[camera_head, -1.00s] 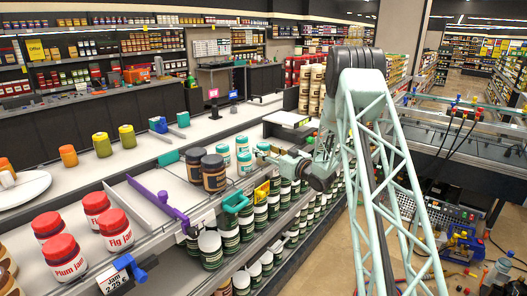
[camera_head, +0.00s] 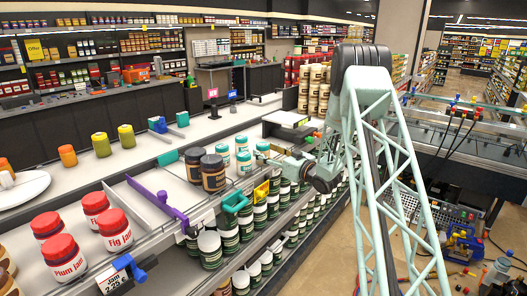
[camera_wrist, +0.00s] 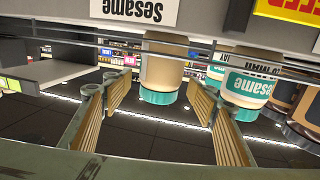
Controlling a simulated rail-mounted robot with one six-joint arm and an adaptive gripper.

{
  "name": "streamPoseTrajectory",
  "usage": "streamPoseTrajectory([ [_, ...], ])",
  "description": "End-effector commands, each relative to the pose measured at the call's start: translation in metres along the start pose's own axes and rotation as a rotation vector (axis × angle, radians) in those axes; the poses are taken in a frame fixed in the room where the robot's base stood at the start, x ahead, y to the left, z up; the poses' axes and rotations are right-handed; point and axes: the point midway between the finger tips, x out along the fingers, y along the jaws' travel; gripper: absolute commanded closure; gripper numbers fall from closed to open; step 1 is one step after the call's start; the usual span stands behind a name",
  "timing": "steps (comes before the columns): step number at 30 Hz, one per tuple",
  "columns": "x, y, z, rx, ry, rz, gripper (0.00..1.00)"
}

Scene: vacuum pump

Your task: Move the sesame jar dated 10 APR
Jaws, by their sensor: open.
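Several white jars with teal lids stand on the shelf left of my gripper in the head view, among them a left jar (camera_head: 223,155), a front jar (camera_head: 244,165) and one nearest my gripper (camera_head: 262,152). In the wrist view a teal-lidded jar (camera_wrist: 160,70) shows plain beige glass between and beyond the fingers. A second jar (camera_wrist: 246,84), labelled sesame, stands to its right. No date is readable, so I cannot tell which is dated 10 APR. My gripper (camera_wrist: 160,112) is open and empty, with ribbed pads apart. In the head view its fingertips are hard to make out.
A sesame sign (camera_wrist: 135,11) hangs at the shelf edge, beside a yellow sign (camera_wrist: 287,10). Dark-lidded jars (camera_head: 213,172) stand left of the teal-lidded ones. A thin rail runs along the shelf front. A purple divider (camera_head: 160,203) and red-lidded jam jars (camera_head: 115,230) are farther left.

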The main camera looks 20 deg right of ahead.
Motion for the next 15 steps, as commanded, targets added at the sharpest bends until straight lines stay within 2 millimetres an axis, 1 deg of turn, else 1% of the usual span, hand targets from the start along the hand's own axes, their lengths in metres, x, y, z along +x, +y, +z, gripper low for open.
streamPoseTrajectory([
  [9,-0.046,0.001,0.001,0.001,-0.002,0.002,0.47],
  [15,-0.073,0.001,0.0,0.002,-0.001,0.002,0.47],
])
